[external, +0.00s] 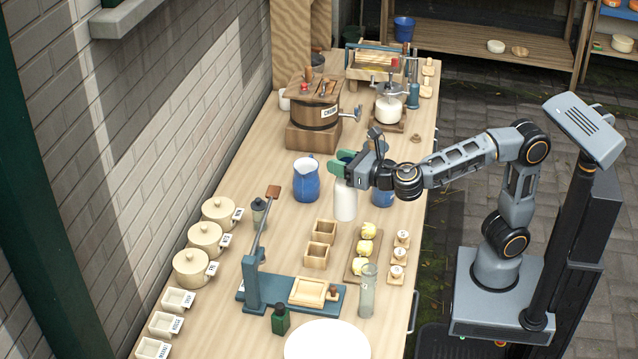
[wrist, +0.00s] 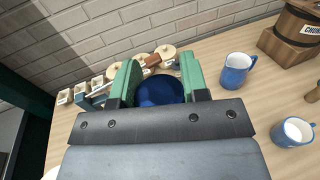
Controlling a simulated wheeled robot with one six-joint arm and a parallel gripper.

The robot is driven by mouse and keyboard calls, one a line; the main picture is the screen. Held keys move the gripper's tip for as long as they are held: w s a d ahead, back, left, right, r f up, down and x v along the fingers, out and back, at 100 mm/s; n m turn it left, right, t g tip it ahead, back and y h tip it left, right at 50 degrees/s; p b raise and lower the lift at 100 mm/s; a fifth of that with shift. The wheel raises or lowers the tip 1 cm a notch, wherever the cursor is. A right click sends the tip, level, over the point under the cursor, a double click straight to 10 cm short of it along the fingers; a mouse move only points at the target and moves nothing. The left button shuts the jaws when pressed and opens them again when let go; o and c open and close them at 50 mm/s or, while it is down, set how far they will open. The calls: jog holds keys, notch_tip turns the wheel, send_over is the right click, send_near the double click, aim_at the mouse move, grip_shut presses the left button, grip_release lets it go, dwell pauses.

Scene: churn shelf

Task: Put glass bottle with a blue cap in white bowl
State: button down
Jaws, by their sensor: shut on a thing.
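My gripper (external: 345,168) is above the middle of the table, its green fingers shut on the bottle with a blue cap (external: 345,203). The bottle's body looks white and hangs upright below the fingers. Its blue cap (wrist: 160,91) shows between the fingers (wrist: 158,82) in the wrist view; the fingers hide most of the top in the external view. I cannot tell whether the bottle's base touches the table. The white bowl (external: 327,344) is at the near end of the table, cut off by the lower picture edge, well apart from the bottle.
A blue jug (external: 307,182) and a blue mug (external: 382,195) flank the bottle. Towards the bowl stand small wooden boxes (external: 318,254), a blue-based lever press (external: 254,280), a clear glass cylinder (external: 367,295) and a green bottle (external: 280,320). Lidded pots (external: 192,268) line the wall side.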

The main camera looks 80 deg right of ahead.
jog(key=s+a+n+y, duration=0.4)
jog(key=s+a+y, duration=0.25)
jog(key=a, duration=0.55)
jog(key=s+a+n+y, duration=0.4)
jog(key=s+a+y, duration=0.25)
jog(key=a, duration=0.65)
jog(key=w+a+f, duration=0.4)
jog(key=w+f, duration=0.1)
jog(key=f, duration=0.4)
jog(key=w+a+f+h, duration=0.1)
jog(key=w+a+f, duration=0.4)
jog(key=f, duration=0.4)
jog(key=shift+g+p, duration=0.4)
jog(key=shift+p, duration=0.05)
jog(key=shift+f, duration=0.15)
jog(key=c, duration=0.6)
grip_release()
jog(key=shift+c, duration=0.2)
